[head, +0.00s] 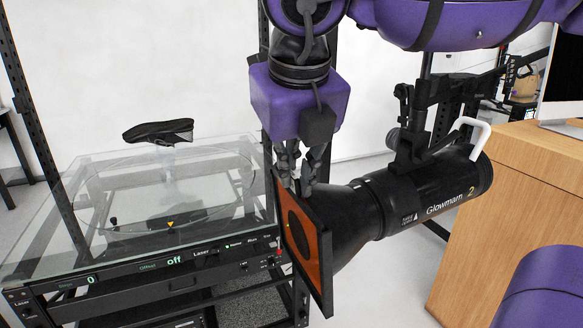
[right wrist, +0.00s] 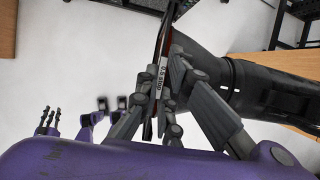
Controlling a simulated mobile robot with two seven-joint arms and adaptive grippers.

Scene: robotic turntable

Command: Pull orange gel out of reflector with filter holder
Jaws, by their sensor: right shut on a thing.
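The orange gel (head: 318,244) sits in a square black filter holder (head: 327,290) at the front mouth of the black reflector (head: 355,222). The reflector is on a black lamp marked Glowmam 2 (head: 440,200). My right gripper (head: 302,182) comes down from above and is shut on the holder's upper edge. In the right wrist view its fingers (right wrist: 158,88) close on both sides of the thin, labelled holder edge (right wrist: 156,72), beside the reflector (right wrist: 208,62). I cannot tell whether holder and reflector touch. Dark fingers (right wrist: 46,121) far left there look like my left gripper; their opening is unclear.
A glass-topped turntable (head: 110,190) with a control panel (head: 160,283) stands at the left. A wooden desk (head: 515,185) stands at the right. Floor shows between them.

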